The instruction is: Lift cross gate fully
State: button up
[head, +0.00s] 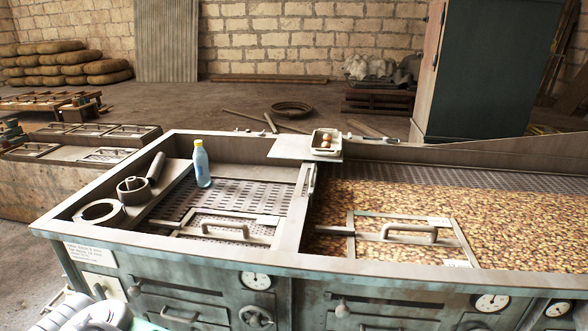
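A narrow upright divider (297,212) runs front to back across the long metal bed, and it looks like the cross gate. It stands between the bare slotted floor (255,158) on the left and a deep layer of brown nuts or grain (420,205) on the right. A small upright fitting shows near its far end. How far it is raised, and its lower edge, I cannot tell. Pale rounded links of my arm show at the bottom left corner. My gripper's fingers do not show, and nothing of mine touches the divider.
Framed panels with bar handles lie left (222,229) and right (408,236) of the divider. A blue bottle (202,165) and metal rings (100,212) stand in the left part. A small tray (325,141) sits on the back ledge. Gauges and knobs line the front.

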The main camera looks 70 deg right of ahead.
aim_at(314, 171)
jog(key=k, duration=0.45)
jog(key=z, duration=0.75)
